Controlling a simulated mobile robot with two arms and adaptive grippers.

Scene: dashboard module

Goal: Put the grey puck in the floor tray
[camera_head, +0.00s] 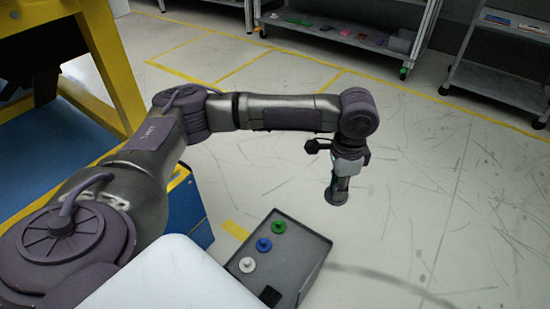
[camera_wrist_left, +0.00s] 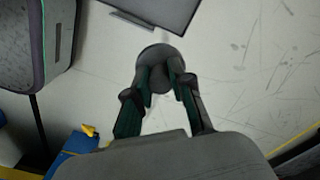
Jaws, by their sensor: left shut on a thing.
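The grey puck (camera_head: 336,195) hangs below my left gripper (camera_head: 340,182) in the head view. The gripper is shut on it. In the left wrist view the puck (camera_wrist_left: 160,66) is a dark grey disc between the fingertips of the left gripper (camera_wrist_left: 163,84). The dark grey floor tray (camera_head: 318,241) lies lower and to the left of the puck in the head view, apart from it. Its edge also shows at the top of the left wrist view (camera_wrist_left: 150,14). My right gripper is in neither view.
In the tray are a green puck (camera_head: 278,227), a blue puck (camera_head: 263,244), a white puck (camera_head: 247,265) and a black piece (camera_head: 270,295). A yellow frame (camera_head: 112,65) stands at the left. Shelves (camera_head: 345,32) stand at the back. The floor right of the tray is clear.

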